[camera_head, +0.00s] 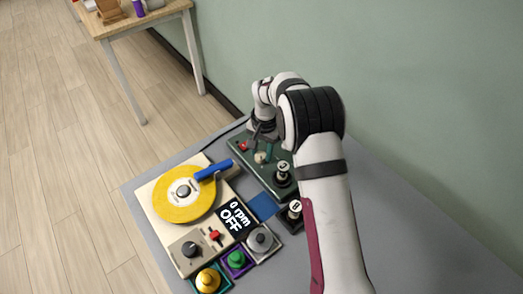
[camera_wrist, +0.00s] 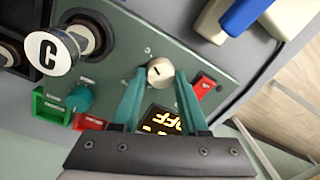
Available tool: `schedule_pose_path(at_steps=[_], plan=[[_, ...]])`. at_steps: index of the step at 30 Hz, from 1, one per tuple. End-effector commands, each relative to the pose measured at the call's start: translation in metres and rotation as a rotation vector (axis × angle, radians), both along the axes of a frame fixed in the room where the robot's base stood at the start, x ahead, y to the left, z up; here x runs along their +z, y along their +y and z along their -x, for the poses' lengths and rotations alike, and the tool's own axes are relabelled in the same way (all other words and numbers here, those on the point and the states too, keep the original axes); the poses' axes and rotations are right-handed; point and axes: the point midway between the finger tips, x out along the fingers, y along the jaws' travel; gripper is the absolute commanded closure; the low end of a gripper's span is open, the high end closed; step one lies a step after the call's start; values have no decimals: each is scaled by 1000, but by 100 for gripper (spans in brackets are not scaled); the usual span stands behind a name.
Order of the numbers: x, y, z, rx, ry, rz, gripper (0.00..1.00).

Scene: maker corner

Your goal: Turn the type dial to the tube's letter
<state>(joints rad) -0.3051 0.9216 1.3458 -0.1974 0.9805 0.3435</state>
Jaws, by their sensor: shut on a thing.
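The dark green panel (camera_head: 239,148) sits at the far side of the grey table; it also fills much of the wrist view (camera_wrist: 215,65). Its silver dial (camera_wrist: 159,70) has a dark pointer line and small marks around it, too small to read surely. My gripper (camera_wrist: 160,78) has its teal fingers on either side of the dial, shut on it. In the head view my gripper (camera_head: 262,137) is partly hidden by my arm.
On the panel are a lit OFF display (camera_wrist: 166,119), a red switch (camera_wrist: 203,86) and a teal knob (camera_wrist: 79,97) close by the fingers. Another white-topped tube (camera_head: 295,207) stands nearer. A yellow disc machine (camera_head: 183,207) and several coloured knobs crowd the left.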

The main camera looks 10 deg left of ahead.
Motion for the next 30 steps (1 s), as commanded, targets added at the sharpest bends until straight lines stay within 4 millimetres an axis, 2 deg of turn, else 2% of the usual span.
schedule_pose_path(at_steps=[10,11,15,25,28,30], plan=[[1,0,-1,-4,-2,-1,100],[1,0,-1,-4,-2,-1,53],[1,0,-1,-3,-2,-1,28],[3,0,0,-2,-1,-1,27],[15,-1,-1,-1,-4,-2,27],[31,-2,-1,-2,-6,-1,27]])
